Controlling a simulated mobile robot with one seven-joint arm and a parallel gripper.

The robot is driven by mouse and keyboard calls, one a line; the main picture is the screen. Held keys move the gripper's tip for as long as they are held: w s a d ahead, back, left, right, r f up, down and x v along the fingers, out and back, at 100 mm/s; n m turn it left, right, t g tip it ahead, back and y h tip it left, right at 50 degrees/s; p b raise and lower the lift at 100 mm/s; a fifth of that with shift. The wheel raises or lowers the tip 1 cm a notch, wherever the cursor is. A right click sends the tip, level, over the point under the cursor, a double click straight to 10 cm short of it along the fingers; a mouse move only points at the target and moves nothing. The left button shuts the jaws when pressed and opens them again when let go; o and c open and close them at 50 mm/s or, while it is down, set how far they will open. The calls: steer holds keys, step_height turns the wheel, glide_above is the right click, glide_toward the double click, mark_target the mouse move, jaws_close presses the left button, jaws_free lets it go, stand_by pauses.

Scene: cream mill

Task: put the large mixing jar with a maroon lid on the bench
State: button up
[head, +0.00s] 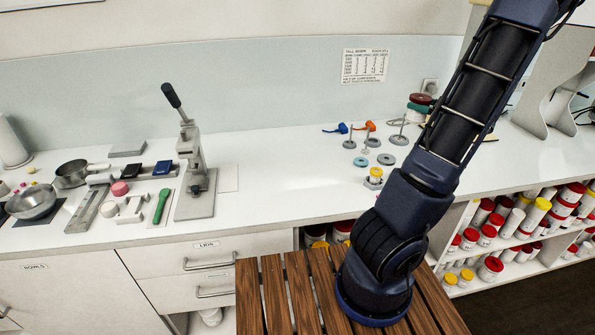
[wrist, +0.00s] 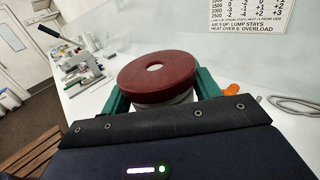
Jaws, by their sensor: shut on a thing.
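The large mixing jar (wrist: 157,75) has a round maroon lid with a pale spot at its centre. In the wrist view a strip of its pale body shows under the lid. My gripper (wrist: 163,93) is shut on it, with a green finger on each side. The lower jar is hidden by my gripper. In the head view a maroon disc with green below, seemingly the lid and a finger, shows left of my arm above the white bench (head: 275,150). I cannot tell whether the jar's base touches the bench.
Small stands and discs (head: 386,159), a blue tool (head: 336,128) and an orange tool (head: 367,126) lie left of the arm. A lever press (head: 195,170) and bowls stand farther left. The bench between press and discs is clear. A slatted wooden surface (head: 290,295) is in front.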

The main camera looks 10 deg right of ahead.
steer(key=w+a+n+g+y, duration=0.2)
steer(key=w+a, duration=0.5)
steer(key=a, duration=0.5)
steer(key=w+a+n+g+y, duration=0.2)
steer(key=a+n+g, duration=0.15)
steer(key=a, duration=1.35)
steer(key=w+a+n+g+y, duration=0.15)
steer(key=a+g, duration=0.35)
steer(key=a, duration=1.3)
steer(key=shift+t+h, duration=0.25)
steer(key=f, duration=2)
steer(key=shift+w+d, duration=0.1)
steer(key=shift+d, duration=0.1)
steer(key=shift+f, duration=0.2)
steer(key=o, duration=1)
